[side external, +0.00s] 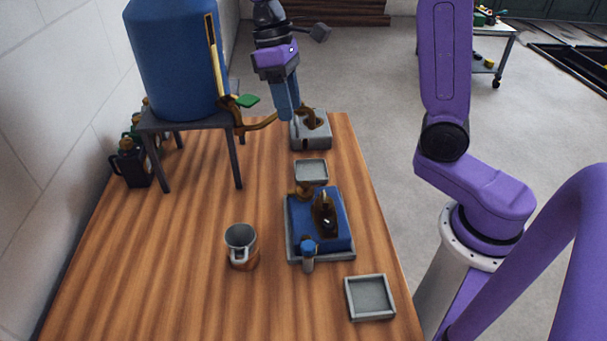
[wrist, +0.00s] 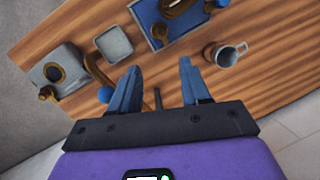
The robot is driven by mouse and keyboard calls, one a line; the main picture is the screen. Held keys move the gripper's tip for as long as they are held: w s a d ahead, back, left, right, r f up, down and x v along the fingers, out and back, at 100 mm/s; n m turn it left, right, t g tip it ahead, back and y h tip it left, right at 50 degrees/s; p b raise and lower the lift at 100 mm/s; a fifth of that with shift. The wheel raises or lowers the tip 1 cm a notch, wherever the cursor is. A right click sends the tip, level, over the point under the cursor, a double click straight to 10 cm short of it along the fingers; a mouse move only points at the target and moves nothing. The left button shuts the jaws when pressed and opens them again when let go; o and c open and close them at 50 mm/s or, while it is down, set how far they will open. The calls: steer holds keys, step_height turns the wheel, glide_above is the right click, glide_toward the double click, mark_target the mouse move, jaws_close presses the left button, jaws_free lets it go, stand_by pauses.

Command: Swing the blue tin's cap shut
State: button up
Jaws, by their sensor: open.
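The blue tin (side external: 337,232) is a low block standing in a shallow grey tray on the wooden table in the side external view. A dark brass fitting stands on its top, and a brown piece sits at its far left corner. I cannot clearly tell which piece is its cap or how far it is open. Part of the tin (wrist: 150,22) shows at the top of the wrist view, cut by the edge. My gripper (side external: 287,112) is above the far end of the table, apart from the tin. Its blue fingers (wrist: 160,66) are open with nothing between them.
A grey box (side external: 302,140) with a brown fitting stands beneath my gripper. A brass tap (side external: 258,125) runs from the blue tank (side external: 180,60). A metal mug (side external: 238,240) and empty square trays (side external: 311,170) (side external: 370,298) stand nearby. The table's near left is clear.

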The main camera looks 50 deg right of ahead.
steer(key=w+m+g, duration=0.1)
steer(key=w+m, duration=0.1)
steer(key=m, duration=0.5)
glide_toward(305, 183)
steer(key=shift+y, duration=0.3)
steer(key=x, duration=0.8)
steer(key=shift+s+d+f, duration=0.15)
steer(key=shift+d+f, duration=0.05)
steer(key=shift+f, duration=0.15)
jaws_close()
